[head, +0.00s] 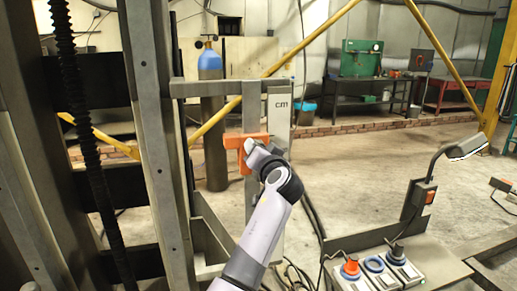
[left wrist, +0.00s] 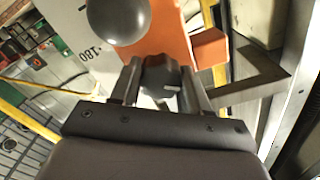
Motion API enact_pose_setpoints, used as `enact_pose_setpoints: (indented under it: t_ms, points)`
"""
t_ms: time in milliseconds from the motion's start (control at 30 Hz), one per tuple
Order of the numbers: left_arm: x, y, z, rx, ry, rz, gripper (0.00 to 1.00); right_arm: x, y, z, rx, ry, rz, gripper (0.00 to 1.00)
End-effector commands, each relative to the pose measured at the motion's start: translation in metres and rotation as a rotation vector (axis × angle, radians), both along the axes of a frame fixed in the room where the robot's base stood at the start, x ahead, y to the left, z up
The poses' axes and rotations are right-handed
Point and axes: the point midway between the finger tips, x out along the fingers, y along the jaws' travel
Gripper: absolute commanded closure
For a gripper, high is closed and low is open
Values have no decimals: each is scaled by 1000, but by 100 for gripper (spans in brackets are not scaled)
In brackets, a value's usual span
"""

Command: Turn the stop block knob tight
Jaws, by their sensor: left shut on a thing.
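The orange stop block (head: 232,160) sits on a grey upright bar beside a pale scale post (head: 278,112) marked "cm". My left gripper (head: 252,148) is at the block's front and hides part of it. In the left wrist view the orange block (left wrist: 172,40) fills the top middle. A dark knob (left wrist: 160,76) with a white mark stands out from it, and my left gripper (left wrist: 160,90) is shut on this knob, one finger on each side. A grey ball (left wrist: 118,16) sits on the block beside the knob. My right gripper is not in view.
A control box (head: 372,272) with an orange-red knob, a blue ring and a dark knob stands at the lower right, near a lamp (head: 466,147). A steel column and a threaded screw (head: 75,80) stand at the left. The floor behind is mostly open.

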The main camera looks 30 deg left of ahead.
Motion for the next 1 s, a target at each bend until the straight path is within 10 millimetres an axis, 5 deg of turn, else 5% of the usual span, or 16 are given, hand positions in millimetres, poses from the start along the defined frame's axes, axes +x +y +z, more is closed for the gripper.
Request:
enact_pose_setpoints:
  t_ms: [1000]
  points:
    - [0, 0, -1, 531, 623, 1, 85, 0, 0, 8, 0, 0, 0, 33]
